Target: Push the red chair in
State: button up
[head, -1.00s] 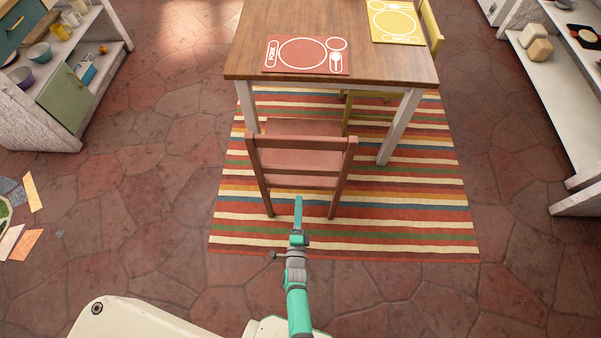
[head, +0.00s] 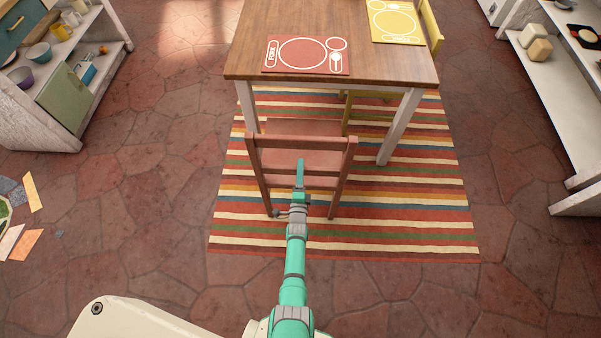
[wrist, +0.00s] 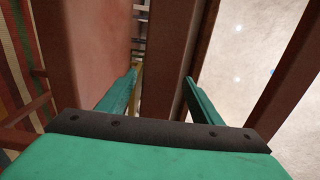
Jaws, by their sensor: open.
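The red chair (head: 328,143) stands on the striped rug at the near side of the table (head: 330,40), its back toward me. Its seat front lies near the table's edge, between the table legs. My gripper (head: 300,165) reaches to the middle of the chair's back, below the top rail as seen in the head view. In the wrist view my gripper (wrist: 162,90) is open, with a red-brown chair bar (wrist: 166,55) showing between its two fingers. A broad red panel of the chair (wrist: 85,40) fills the left there. Whether the fingers touch the chair, I cannot tell.
The striped rug (head: 400,240) lies under chair and table. A yellow chair (head: 431,28) stands at the table's right side. Shelves (head: 560,110) stand at the right, and a cabinet (head: 50,120) at the left.

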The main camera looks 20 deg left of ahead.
jog(key=shift+w+a, duration=0.1)
jog(key=shift+w, duration=0.25)
jog(key=shift+c, duration=0.6)
grip_shut()
